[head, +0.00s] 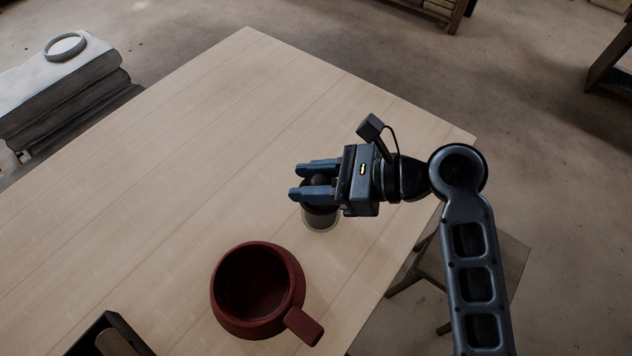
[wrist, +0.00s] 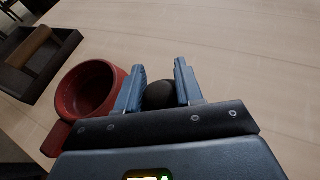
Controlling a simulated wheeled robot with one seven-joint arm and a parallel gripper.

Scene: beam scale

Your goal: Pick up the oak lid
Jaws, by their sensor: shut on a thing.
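The oak lid (wrist: 160,95) shows as a dark, rounded piece between the fingers in the wrist view. In the head view the lid (head: 322,181) is partly hidden by the fingers. My gripper (head: 314,181) is shut on it, one finger on each side; the fingers also show in the wrist view (wrist: 159,88). A clear jar (head: 320,221) with dark contents or a dark upper part stands on the table just below the gripper. I cannot tell whether the lid touches the jar.
A dark red mug (head: 225,317) with a handle stands in front of the jar, close to the gripper. A dark tray (head: 130,335) holding a brown piece is at the front left. The table's (head: 180,130) far and left parts are clear.

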